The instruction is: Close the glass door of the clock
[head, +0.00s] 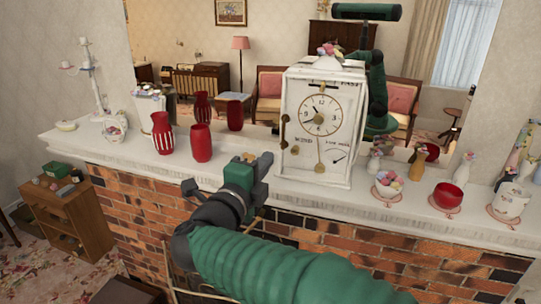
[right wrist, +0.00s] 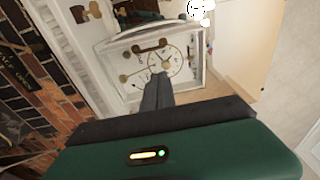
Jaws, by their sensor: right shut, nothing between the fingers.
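My right gripper (head: 256,162) is shut and empty, in front of the mantel, left of and below the clock. In the right wrist view the shut fingers (right wrist: 158,82) point at the clock face (right wrist: 168,62) and hide part of its lower front; contact cannot be told. My left gripper is not in view.
Red vases (head: 201,143) stand left of the clock. A bowl of colored balls (head: 389,184), a red bowl (head: 447,196) and figurines stand to its right. The white mantel shelf (head: 225,181) tops a brick fireplace (head: 330,240). A mirror behind reflects the room and my body.

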